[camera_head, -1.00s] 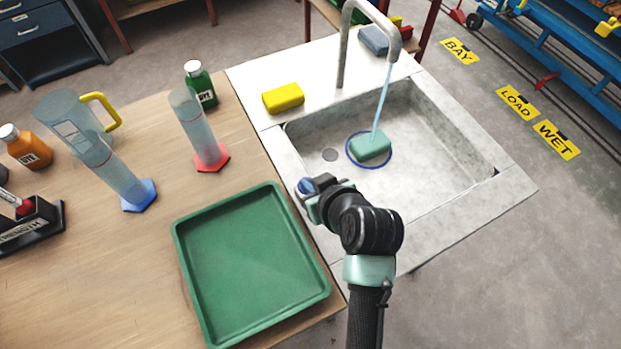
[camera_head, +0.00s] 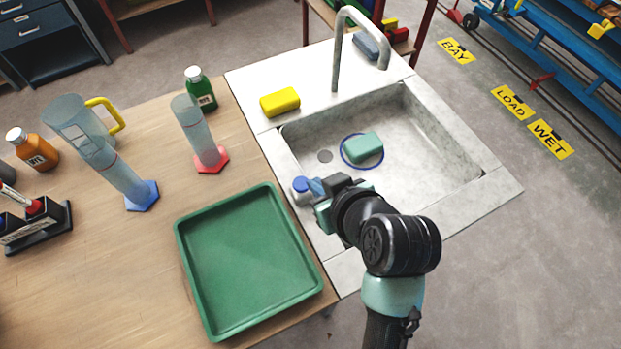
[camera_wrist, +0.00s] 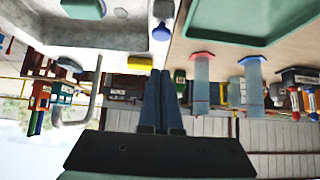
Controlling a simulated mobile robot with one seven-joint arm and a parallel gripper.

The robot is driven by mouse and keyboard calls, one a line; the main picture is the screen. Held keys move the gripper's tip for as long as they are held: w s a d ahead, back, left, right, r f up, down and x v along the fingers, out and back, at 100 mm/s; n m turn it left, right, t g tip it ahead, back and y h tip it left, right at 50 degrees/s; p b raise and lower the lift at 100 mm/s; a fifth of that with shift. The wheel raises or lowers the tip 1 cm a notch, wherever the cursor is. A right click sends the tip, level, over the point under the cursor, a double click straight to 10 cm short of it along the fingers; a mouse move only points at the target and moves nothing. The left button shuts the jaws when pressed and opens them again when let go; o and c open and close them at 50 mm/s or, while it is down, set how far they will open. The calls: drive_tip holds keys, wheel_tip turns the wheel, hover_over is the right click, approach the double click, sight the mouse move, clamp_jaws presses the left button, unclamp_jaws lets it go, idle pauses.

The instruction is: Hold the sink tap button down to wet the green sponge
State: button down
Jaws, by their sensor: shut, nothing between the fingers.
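The green sponge (camera_head: 364,148) lies in the sink basin (camera_head: 420,140), inside a blue ring; it shows in part at the top of the wrist view (camera_wrist: 84,8). The curved tap (camera_head: 337,60) stands behind it, and no water runs from its spout. The blue tap button (camera_head: 301,185) sits on the sink's front-left rim; the wrist view also shows it (camera_wrist: 161,33). My gripper (camera_head: 316,186) is shut and empty, just right of the button in the head view. In the wrist view its fingertips (camera_wrist: 160,73) appear apart from the button.
A yellow sponge (camera_head: 280,102) and a blue-grey block (camera_head: 366,46) lie on the sink's back ledge. A green tray (camera_head: 180,262) is on the wooden table left of my arm. Measuring cylinders (camera_head: 208,150), a jug (camera_head: 75,125) and bottles (camera_head: 202,92) stand farther left.

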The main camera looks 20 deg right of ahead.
drive_tip(key=shift+v, duration=1.05)
idle(0.4)
